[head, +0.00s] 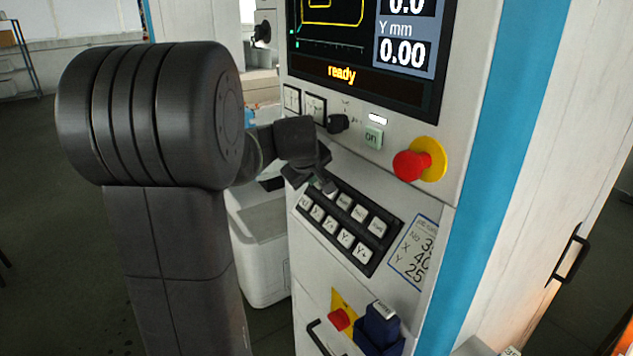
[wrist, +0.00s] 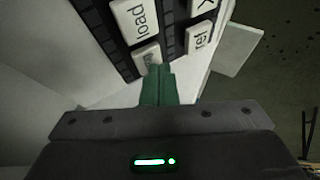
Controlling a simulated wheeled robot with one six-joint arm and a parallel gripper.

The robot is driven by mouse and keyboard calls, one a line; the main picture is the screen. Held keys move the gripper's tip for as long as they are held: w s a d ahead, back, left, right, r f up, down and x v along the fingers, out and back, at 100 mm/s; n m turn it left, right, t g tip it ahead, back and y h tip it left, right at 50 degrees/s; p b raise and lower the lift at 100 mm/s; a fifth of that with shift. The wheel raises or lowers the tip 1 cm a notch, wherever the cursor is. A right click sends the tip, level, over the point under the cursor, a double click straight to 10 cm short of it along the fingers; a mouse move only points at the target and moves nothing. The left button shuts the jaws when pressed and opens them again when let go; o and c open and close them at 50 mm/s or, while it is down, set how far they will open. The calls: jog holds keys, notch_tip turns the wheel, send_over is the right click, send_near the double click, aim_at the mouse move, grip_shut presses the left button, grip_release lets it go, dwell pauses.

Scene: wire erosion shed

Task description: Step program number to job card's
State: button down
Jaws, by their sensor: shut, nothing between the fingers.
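The dark keypad (head: 350,226) with two rows of white keys is on the machine's panel. The job card (head: 412,250) is to its right, with No, X and Y lines; its number is partly cut off. The screen (head: 375,45) reads "ready" and Y mm 0.00; no program number shows. My gripper (head: 328,188) is shut and empty at the keypad's upper left. In the wrist view its green fingertips (wrist: 157,72) are at a partly hidden key (wrist: 147,56), beside the "load" key (wrist: 135,19) and "ref" key (wrist: 198,37). I cannot tell whether they touch it.
A red emergency button (head: 412,165) on yellow and a green "on" button (head: 373,137) sit above the keypad. A black knob (head: 338,123) is near my gripper. Below are a red switch (head: 340,319), a blue block (head: 380,328) and a black handle (head: 318,338).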

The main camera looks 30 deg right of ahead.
jog(key=shift+a, duration=0.1)
jog(key=shift+s+a+r, duration=0.1)
jog(key=shift+a+r, duration=0.35)
jog(key=shift+a, duration=0.1)
jog(key=shift+d+f, duration=0.1)
dwell(0.5)
jog(key=shift+d+f, duration=0.15)
jog(key=shift+d, duration=0.1)
jog(key=shift+d+f, duration=0.15)
jog(key=shift+d, duration=0.05)
dwell(1.1)
jog(key=shift+a+r, duration=0.4)
jog(key=shift+a, duration=0.15)
jog(key=a+r, duration=0.1)
jog(key=a, duration=0.1)
jog(key=a+r, duration=0.2)
jog(key=shift+s, duration=0.15)
dwell(0.4)
